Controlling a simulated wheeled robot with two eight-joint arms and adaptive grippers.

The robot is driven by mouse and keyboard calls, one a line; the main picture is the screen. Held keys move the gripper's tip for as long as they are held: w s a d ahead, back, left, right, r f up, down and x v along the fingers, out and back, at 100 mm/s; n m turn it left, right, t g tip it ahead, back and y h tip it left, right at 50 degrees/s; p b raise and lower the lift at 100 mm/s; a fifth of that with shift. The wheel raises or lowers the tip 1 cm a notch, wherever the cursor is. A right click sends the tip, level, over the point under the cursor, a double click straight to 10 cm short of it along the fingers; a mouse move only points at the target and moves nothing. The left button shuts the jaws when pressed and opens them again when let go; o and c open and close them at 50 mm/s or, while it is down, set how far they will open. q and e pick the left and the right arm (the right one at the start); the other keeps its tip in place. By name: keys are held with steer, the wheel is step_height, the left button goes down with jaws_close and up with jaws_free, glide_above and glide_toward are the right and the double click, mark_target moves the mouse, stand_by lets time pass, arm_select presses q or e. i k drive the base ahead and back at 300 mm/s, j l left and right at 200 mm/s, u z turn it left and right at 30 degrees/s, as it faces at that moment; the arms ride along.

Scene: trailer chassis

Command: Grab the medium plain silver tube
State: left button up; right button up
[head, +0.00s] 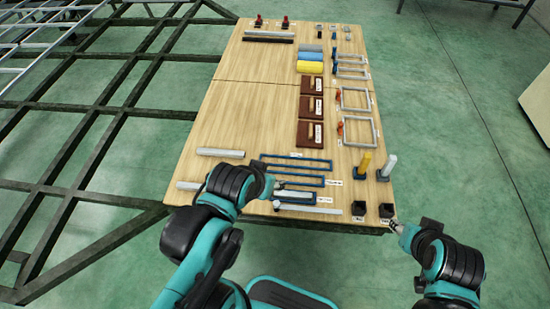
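Several silver tubes lie near the front of the wooden table. One plain silver tube (221,153) lies at the left, clear of my arms. Another silver tube (188,186) lies in front of it, partly hidden behind my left arm. A thinner silver rod (315,210) lies along the front edge. I cannot tell which is the medium one. My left gripper (279,186) is over the front blue frames, to the right of the plain tubes; its fingers are too small to read. My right gripper (396,226) is at the table's front right corner, beside a black cup; its fingers are unclear.
Blue rectangular frames (296,162) lie on the wooden table (240,115). Black cups (358,211), yellow and white upright pieces, brown blocks (311,107) and grey frames (358,130) fill the right side. The table's left middle is clear. A dark metal chassis (90,115) stands left.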

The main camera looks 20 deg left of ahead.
mark_target(201, 150)
steer(key=u, duration=1.4)
steer(key=i+j+z, duration=0.25)
steer(key=i+z, duration=0.15)
steer(key=i+j+z, duration=0.4)
steer(key=i+j, duration=0.05)
steer(key=i, duration=0.1)
